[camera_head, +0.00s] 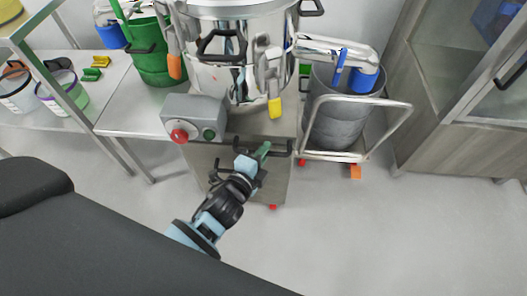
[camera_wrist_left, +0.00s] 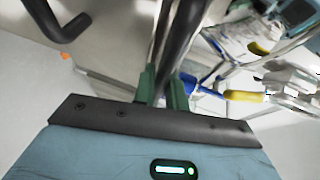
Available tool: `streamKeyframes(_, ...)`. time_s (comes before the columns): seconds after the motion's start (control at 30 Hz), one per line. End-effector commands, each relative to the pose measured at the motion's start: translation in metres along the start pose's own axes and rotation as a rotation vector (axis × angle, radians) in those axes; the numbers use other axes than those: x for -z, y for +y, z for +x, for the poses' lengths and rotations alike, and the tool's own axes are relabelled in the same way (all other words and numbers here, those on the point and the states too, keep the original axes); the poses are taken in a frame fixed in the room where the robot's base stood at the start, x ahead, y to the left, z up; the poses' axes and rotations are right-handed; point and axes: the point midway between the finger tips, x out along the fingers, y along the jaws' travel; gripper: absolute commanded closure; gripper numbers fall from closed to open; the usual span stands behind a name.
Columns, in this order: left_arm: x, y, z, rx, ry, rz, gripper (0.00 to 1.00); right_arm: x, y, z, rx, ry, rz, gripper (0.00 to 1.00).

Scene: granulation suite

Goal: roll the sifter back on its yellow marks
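The sifter appears to be the shiny steel drum (camera_head: 222,80) on a grey cabinet-like base (camera_head: 272,182) with small red feet or wheels. A grey box with a red button and a green button (camera_head: 194,118) sits on its front. A black bar handle (camera_head: 281,153) crosses the base's front edge. My left gripper (camera_head: 264,150) is at this handle. In the left wrist view its green fingers (camera_wrist_left: 162,92) stand on both sides of a black bar (camera_wrist_left: 184,32) and look closed on it. My right gripper is out of view. I see no yellow floor marks.
A grey bin in a wheeled metal frame (camera_head: 401,117) stands close to the right. A bench (camera_head: 117,119) with a green bucket (camera_head: 153,65) and tubs is on the left. A glass-door cabinet (camera_head: 440,125) stands far right. The floor in front (camera_head: 370,235) is clear.

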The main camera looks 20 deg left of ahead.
Motion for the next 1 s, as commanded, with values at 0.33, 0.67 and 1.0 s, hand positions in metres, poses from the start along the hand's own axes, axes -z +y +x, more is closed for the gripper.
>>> streamKeyframes(0.33, 0.0, 0.0, 0.0, 0.0, 0.0, 0.0, 1.0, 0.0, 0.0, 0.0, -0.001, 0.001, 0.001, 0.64)
streamKeyframes(0.67, -0.01, -0.007, 0.022, 0.003, -0.001, 0.003, 1.0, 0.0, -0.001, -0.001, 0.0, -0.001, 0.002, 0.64)
streamKeyframes(1.0, -0.042, -0.023, 0.096, 0.004, -0.005, 0.004, 1.0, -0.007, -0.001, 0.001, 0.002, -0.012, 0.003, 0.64)
